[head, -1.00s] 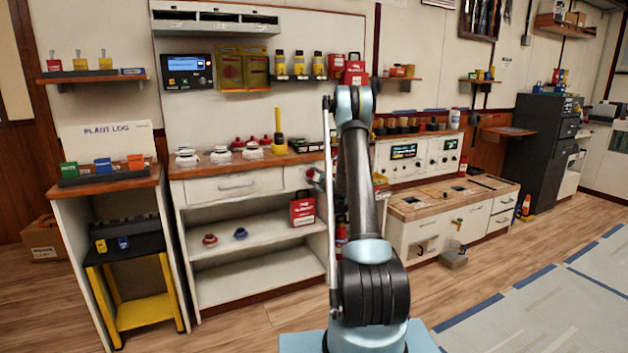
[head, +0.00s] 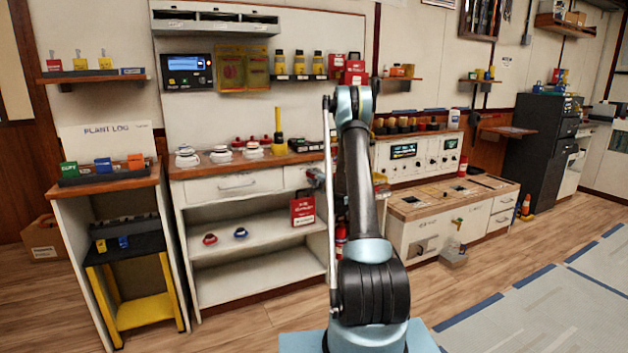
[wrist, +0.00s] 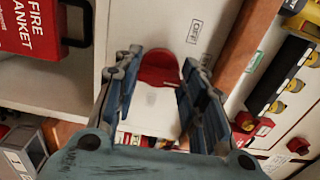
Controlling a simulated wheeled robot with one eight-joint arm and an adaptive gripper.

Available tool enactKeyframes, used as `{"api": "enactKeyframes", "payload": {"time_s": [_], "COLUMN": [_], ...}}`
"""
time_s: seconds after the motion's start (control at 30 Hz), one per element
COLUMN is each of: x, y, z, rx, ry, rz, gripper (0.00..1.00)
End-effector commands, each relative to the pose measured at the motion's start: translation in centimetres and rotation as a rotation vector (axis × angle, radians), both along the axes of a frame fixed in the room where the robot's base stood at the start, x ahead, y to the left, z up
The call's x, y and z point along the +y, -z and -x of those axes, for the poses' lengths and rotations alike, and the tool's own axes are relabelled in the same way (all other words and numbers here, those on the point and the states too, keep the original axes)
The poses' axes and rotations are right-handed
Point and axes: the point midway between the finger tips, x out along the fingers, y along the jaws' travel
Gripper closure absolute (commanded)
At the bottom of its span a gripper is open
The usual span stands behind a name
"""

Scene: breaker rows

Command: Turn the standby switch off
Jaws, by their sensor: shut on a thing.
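In the wrist view, a red rounded knob (wrist: 158,68) sits on a white panel face (wrist: 152,103) between my fingers. I cannot read a label that names it as the standby switch. My gripper (wrist: 158,76) has its two blue-grey fingers on either side of the knob and is shut on it. The fingers hide the knob's side edges, so its exact angle is hard to tell. In the head view my arm hides most of the gripper and the knob.
A red fire blanket box (wrist: 38,25) hangs left of my gripper in the wrist view. A wooden edge (wrist: 248,45) runs close on the right, with red and yellow parts beyond it. In the head view, a shelf unit (head: 250,283) stands left of my arm.

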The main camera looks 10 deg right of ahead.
Motion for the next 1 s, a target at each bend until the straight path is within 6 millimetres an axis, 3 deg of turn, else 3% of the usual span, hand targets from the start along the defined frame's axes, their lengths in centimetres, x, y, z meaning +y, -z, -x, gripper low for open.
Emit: {"api": "enactKeyframes", "payload": {"time_s": [0.37, 0.4, 0.5, 0.83, 1.0], "x": [0.3, 0.3, 0.2, 0.1, -0.3], "y": [0.2, 0.2, 0.1, 0.0, 0.0], "z": [0.1, 0.1, 0.1, 0.1, 1.3], "rx": [-0.001, -0.001, -0.001, -0.002, -0.001], "ry": [-0.005, -0.005, -0.005, -0.002, -0.001], "rz": [0.007, 0.007, 0.006, 0.005, 0.004], "gripper": [0.86, 0.60, 0.42, 0.42, 0.42]}}
